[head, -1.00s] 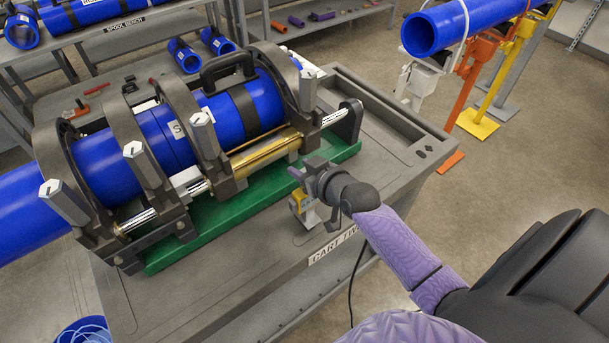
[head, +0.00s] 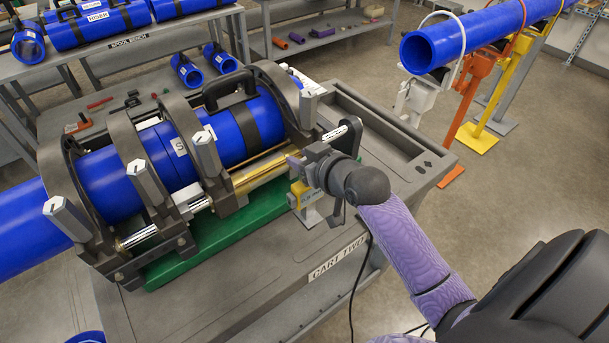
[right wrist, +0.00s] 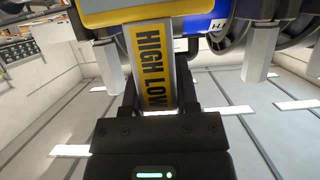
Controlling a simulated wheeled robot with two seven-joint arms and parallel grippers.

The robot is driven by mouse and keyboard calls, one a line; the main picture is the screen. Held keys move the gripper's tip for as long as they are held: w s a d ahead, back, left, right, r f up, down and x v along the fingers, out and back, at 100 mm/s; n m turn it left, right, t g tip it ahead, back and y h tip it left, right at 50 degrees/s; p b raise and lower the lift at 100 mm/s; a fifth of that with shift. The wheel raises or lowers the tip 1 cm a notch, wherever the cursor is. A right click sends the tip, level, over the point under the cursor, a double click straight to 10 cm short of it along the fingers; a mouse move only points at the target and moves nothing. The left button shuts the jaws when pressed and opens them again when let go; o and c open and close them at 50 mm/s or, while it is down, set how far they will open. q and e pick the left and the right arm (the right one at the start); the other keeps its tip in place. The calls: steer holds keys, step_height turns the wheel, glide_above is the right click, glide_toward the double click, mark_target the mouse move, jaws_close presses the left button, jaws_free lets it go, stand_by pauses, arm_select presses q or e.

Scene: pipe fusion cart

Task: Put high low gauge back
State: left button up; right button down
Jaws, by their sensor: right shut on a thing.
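The high low gauge (head: 303,194) is a small yellow and light grey tool, and its HIGH LOW label reads clearly on the gauge (right wrist: 152,62) in the right wrist view. My right gripper (head: 299,168) is shut on it. In the right wrist view the gauge's grey stem stands between the fingers of the gripper (right wrist: 157,95). In the head view the gauge hangs below the gripper, in front of the green base (head: 215,233) of the fusion machine, near its right end. I cannot tell whether it touches the cart (head: 245,290). My left gripper is not in view.
The clamp machine holds a blue pipe (head: 110,180), with upright clamp posts (head: 147,183) and a brass cylinder (head: 260,172) close to my right gripper. The cart top is bare at the front left. Pipe stands (head: 478,135) with a blue pipe are at the right.

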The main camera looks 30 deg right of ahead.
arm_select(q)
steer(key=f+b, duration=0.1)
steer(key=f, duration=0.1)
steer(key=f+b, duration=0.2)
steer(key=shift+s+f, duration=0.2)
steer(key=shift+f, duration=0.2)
arm_select(e)
step_height(320, 180, down, 10)
steer(key=shift+f, duration=0.1)
steer(key=shift+f+b, duration=0.15)
steer(key=shift+b, duration=0.15)
steer(key=shift+c, duration=1.8)
jaws_free()
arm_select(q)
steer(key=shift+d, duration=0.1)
